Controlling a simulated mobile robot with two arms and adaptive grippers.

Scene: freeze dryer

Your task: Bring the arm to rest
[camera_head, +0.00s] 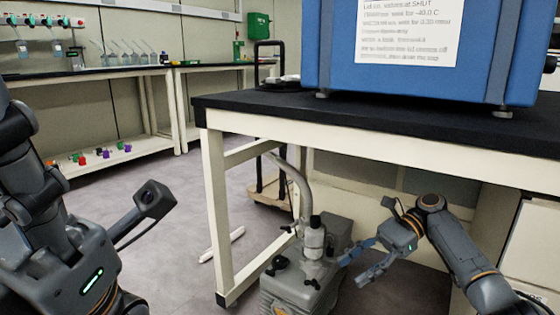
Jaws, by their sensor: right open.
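My right gripper (354,268) is low in front of the bench's underside, at the right of the head view. Its two fingers are spread and point left toward the vacuum pump, with nothing between them. Whether the fingers touch the pump cannot be told. My right arm (463,257) comes in from the lower right. My left arm (65,235) is folded at the left edge, and no left gripper fingers show. The grey vacuum pump (300,287) stands on the floor under the bench, with a bottle-like part and a curved hose on top.
The blue freeze dryer (340,50) stands on the black bench top (260,105), with a paper notice on its front. The bench leg (218,215) stands left of the pump. A side bench (110,72) with bottles lies at the back left. The floor between is mostly clear.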

